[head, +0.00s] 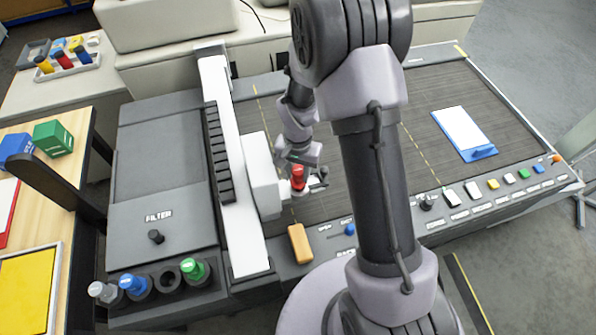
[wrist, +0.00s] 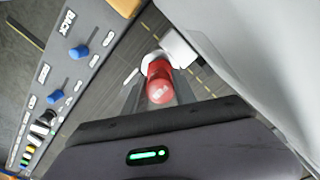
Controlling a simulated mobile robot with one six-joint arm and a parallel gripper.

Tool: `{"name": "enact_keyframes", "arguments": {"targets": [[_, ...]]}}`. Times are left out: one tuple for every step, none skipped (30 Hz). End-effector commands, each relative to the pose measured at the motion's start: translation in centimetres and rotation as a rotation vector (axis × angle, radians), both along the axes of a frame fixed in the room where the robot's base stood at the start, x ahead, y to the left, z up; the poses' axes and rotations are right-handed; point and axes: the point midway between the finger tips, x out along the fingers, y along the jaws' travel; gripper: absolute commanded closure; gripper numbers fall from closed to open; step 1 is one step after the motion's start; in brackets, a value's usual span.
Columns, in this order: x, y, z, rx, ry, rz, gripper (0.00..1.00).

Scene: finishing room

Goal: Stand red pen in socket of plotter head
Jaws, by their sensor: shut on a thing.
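The red pen (head: 298,175) is upright between the fingers of my gripper (head: 306,183), close beside the white plotter head (head: 265,187) on the carriage. In the wrist view the red pen (wrist: 160,82) is seen nearly end-on, between the fingers of my gripper (wrist: 157,98). A white part (wrist: 178,50) shows just beyond the pen in the wrist view. The pen's lower end and the socket are hidden, so I cannot tell whether the pen is in the socket or above it.
A pen rack along the front left holds white, blue (head: 135,285) and green (head: 194,270) pens, with one empty hole (head: 168,278). A orange-yellow block (head: 299,243) and a control strip line the front edge.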

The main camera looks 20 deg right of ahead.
Motion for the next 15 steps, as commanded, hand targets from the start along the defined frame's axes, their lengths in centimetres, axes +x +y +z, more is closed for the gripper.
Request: {"name": "enact_keyframes", "arguments": {"targets": [[0.0,0.0,-0.3,0.000,0.000,0.000,1.00],[0.0,0.0,-0.4,0.000,0.000,0.000,1.00],[0.0,0.0,-0.5,0.000,0.000,0.000,1.00],[0.0,0.0,-0.6,0.000,0.000,0.000,1.00],[0.0,0.0,-0.7,0.000,0.000,0.000,1.00],[0.0,0.0,-0.8,0.000,0.000,0.000,1.00],[0.0,0.0,-0.9,0.000,0.000,0.000,1.00],[0.0,0.0,-1.0,0.000,0.000,0.000,1.00],[0.0,0.0,-1.1,0.000,0.000,0.000,1.00],[0.0,0.0,-1.2,0.000,0.000,0.000,1.00],[0.0,0.0,-1.3,0.000,0.000,0.000,1.00],[0.0,0.0,-1.4,0.000,0.000,0.000,1.00],[0.0,0.0,-1.5,0.000,0.000,0.000,1.00],[0.0,0.0,-1.6,0.000,0.000,0.000,1.00],[0.0,0.0,-1.6,0.000,0.000,0.000,1.00]]}}
